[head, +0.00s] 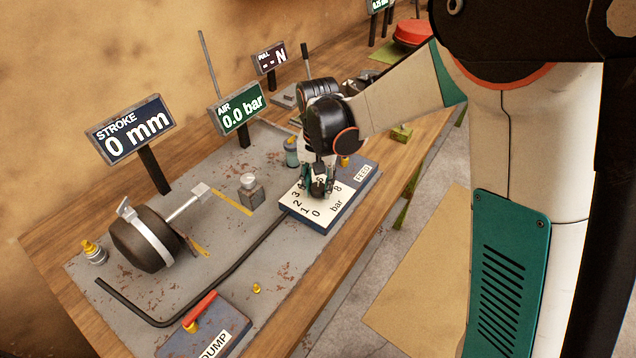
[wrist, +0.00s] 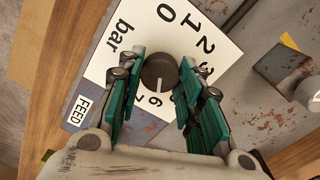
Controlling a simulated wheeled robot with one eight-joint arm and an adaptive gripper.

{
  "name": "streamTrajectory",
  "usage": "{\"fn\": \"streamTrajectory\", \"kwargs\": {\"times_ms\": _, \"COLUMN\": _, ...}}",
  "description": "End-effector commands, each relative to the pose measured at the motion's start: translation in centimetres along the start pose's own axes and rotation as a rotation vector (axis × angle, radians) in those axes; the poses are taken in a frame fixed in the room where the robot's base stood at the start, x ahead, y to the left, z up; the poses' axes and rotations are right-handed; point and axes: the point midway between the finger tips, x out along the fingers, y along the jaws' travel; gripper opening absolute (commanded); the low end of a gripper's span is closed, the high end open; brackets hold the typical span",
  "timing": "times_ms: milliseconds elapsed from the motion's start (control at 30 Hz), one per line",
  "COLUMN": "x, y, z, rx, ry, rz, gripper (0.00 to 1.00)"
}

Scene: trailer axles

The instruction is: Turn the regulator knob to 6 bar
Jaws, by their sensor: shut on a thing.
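The regulator knob (wrist: 159,72) is dark and round, with a white pointer line, on a white dial plate (wrist: 118,72) marked from 0 upward and "bar". In the wrist view the line points down the picture, toward a digit that looks like 6, partly hemmed in by the fingers. My gripper (wrist: 161,78) has its teal finger pads on both sides of the knob, shut on it. In the head view my gripper (head: 318,188) covers most of the knob from above. The AIR display (head: 240,114) reads 0.0 bar.
The FEED block (head: 369,168) carries the dial near the bench's front edge. A DUMP block with a red lever (head: 200,308) sits at the near left. A STROKE display (head: 132,131) reads 0 mm above a dark canister (head: 145,240). A small grey block (head: 250,192) stands left of the dial.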

Motion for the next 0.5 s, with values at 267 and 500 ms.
{"fn": "streamTrajectory", "kwargs": {"times_ms": 267, "x": 0.01, "y": -0.01, "z": 0.00, "rx": 0.008, "ry": 0.000, "rz": 0.000, "gripper": 0.09}}
{"fn": "streamTrajectory", "kwargs": {"times_ms": 500, "x": 0.01, "y": -0.02, "z": 0.00, "rx": 0.007, "ry": 0.000, "rz": 0.000, "gripper": 0.51}}
